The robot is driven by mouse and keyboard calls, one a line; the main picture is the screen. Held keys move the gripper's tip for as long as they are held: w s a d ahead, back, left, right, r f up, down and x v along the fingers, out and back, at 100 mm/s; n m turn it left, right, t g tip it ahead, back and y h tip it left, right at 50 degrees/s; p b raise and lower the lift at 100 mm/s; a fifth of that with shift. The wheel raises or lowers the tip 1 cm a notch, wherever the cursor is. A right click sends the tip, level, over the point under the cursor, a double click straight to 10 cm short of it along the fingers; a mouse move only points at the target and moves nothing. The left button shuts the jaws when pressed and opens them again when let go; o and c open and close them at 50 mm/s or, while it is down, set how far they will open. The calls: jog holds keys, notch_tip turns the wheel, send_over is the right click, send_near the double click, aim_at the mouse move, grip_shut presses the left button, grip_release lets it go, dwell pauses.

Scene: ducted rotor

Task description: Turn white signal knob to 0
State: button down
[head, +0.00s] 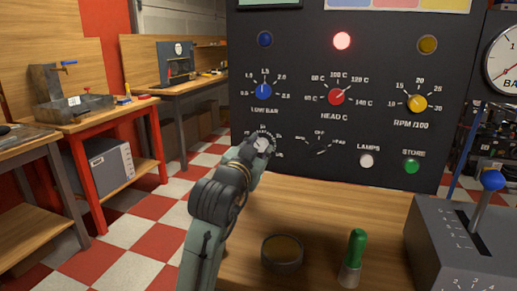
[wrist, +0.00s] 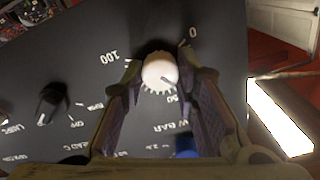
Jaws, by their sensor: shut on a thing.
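The white signal knob (wrist: 160,70) sits on the dark panel between my gripper's two fingers in the wrist view. Around it I read 0 at the upper right, 100 at the left and 50 below. A dark mark on the knob appears to point to the lower right, roughly between 50 and 0. My gripper (wrist: 163,82) is shut on the knob. In the head view, my gripper (head: 259,147) reaches the panel's lower left, and the white knob (head: 263,143) is partly hidden by it, along with much of its scale.
A black knob (head: 320,146) is just right of the white one. A blue knob (head: 263,91) is above, with red (head: 336,97) and yellow (head: 417,103) knobs to its right. A round tin (head: 282,253) and a green-handled tool (head: 355,255) stand on the bench below.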

jog(key=n+p, duration=0.1)
jog(key=n, duration=0.1)
jog(key=n+p, duration=0.1)
jog(key=p, duration=0.1)
jog(key=shift+d+r+n, duration=0.1)
jog(key=shift+r+n, duration=0.1)
jog(key=shift+n, duration=0.2)
jog(key=n+p, duration=0.4)
jog(key=shift+n, duration=0.3)
jog(key=n+p, duration=0.4)
jog(key=n, duration=0.1)
jog(key=shift+p, duration=0.3)
jog(key=shift+f+n+p, duration=0.1)
jog(key=shift+n+p, duration=0.9)
jog(key=shift+n, duration=0.4)
jog(key=shift+f+n, duration=0.1)
jog(key=shift+n, duration=0.2)
jog(key=c, duration=1.2)
grip_release()
jog(key=shift+c, duration=0.2)
